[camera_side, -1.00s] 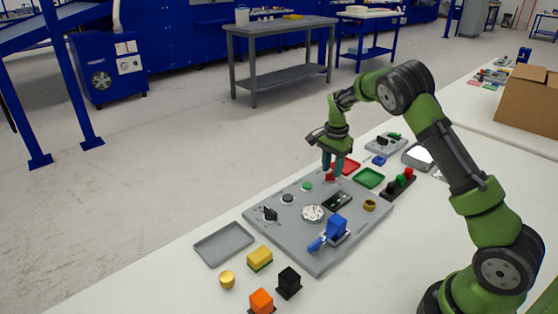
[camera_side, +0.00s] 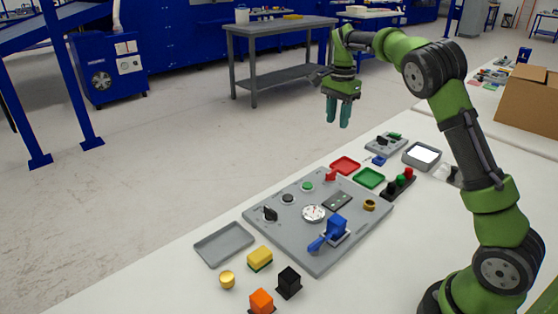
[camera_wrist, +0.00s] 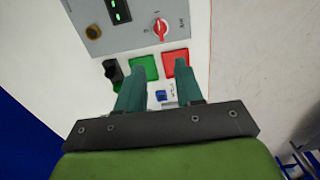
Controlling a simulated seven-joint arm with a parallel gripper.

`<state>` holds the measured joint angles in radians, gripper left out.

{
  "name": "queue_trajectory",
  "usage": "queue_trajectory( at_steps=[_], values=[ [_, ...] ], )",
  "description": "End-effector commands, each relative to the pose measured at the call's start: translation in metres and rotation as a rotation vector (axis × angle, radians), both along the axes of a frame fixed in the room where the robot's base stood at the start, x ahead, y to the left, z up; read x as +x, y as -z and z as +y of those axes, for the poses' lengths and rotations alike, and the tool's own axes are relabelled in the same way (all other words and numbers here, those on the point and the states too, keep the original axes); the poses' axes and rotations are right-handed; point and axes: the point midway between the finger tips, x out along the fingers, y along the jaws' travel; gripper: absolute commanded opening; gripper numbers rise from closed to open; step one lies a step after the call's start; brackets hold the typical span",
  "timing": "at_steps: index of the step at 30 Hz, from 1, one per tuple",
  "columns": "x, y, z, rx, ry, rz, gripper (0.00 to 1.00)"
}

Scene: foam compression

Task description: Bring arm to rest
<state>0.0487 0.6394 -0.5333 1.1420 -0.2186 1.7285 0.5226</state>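My arm is raised. My gripper (camera_side: 338,112) hangs fingers down, well above the far edge of the white table, clear of everything below. In the wrist view my gripper (camera_wrist: 160,95) shows two teal fingers standing apart with nothing between them. Below it lies the grey panel (camera_side: 285,238) with a red switch (camera_side: 331,175), a round white dial (camera_side: 313,213), a blue lever (camera_side: 332,234), a green button (camera_side: 307,187) and a black knob (camera_side: 270,214). The red switch (camera_wrist: 160,28) also shows in the wrist view.
A red tray (camera_side: 345,165) and a green tray (camera_side: 369,178) lie beyond the panel. An empty grey tray (camera_side: 223,244), a yellow block (camera_side: 260,257), an orange block (camera_side: 262,300) and a black block (camera_side: 289,281) are at the near side. A cardboard box (camera_side: 527,100) stands at right.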

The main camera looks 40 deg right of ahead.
Motion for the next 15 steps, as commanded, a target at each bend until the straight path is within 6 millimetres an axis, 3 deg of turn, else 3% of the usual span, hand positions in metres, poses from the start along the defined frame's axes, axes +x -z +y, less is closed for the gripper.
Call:
queue_trajectory(
  at_steps=[10, 12, 15],
  values=[
    [0.002, 0.003, -0.005, -0.021, -0.057, -0.01, 0.36],
    [-0.004, 0.018, -0.006, -0.02, -0.118, -0.001, 0.36],
    [-0.018, 0.019, 0.004, -0.004, -0.227, -0.034, 0.36]
  ],
)
